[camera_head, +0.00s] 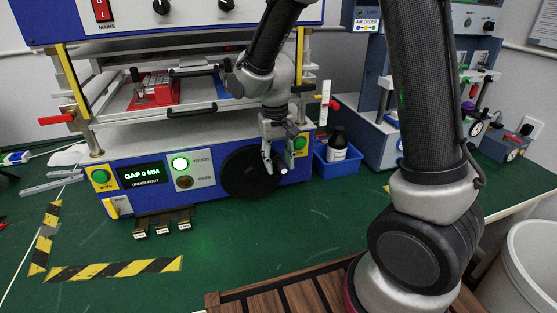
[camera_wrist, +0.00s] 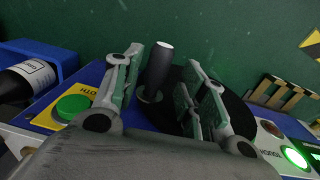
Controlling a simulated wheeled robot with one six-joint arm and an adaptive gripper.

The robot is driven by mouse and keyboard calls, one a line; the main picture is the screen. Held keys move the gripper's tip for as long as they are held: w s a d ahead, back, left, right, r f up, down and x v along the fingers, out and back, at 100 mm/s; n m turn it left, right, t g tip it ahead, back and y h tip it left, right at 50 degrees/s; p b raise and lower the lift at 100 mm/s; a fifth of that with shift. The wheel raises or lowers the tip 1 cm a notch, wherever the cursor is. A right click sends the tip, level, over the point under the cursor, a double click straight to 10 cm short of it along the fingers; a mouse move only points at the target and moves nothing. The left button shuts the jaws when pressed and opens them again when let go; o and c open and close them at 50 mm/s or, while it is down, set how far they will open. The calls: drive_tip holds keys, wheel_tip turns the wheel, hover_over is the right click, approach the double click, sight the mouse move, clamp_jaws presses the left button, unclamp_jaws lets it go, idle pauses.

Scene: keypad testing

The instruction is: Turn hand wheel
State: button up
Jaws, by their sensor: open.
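The hand wheel (camera_head: 243,177) is a dark round disc on the blue front panel of the machine. Its handle (camera_wrist: 159,68) is a black peg with a pale end, sticking out from the wheel. My gripper (camera_head: 278,165) is at the right side of the wheel, fingers pointing down. It is open, and the wrist view shows the handle between the two fingers, closer to the left one. I see no clear grip on the handle. My gripper hides part of the wheel's right side in the head view.
A display (camera_head: 141,175) reads "GAP 0 MM", beside a lit green touch lamp (camera_head: 180,163). Green buttons (camera_wrist: 73,107) flank the wheel's panel. A blue bin (camera_head: 337,164) with a dark bottle (camera_head: 338,139) stands close right. Green table (camera_head: 225,235) is clear in front.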

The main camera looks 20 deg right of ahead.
wheel_tip(320, 180, up, 12)
drive_tip(key=shift+a, duration=0.35)
drive_tip(key=s+d+r+t, duration=0.2)
drive_tip(key=s+d+r, duration=0.1)
drive_tip(key=s+d, duration=0.5)
drive_tip(key=s+d+r+t, duration=0.2)
drive_tip(key=s+d, duration=0.6)
drive_tip(key=s, duration=0.4)
drive_tip(key=shift+d+r+y, duration=0.3)
drive_tip(key=shift+d+r, duration=0.05)
drive_tip(key=shift+r, duration=0.35)
drive_tip(key=shift+s, duration=0.1)
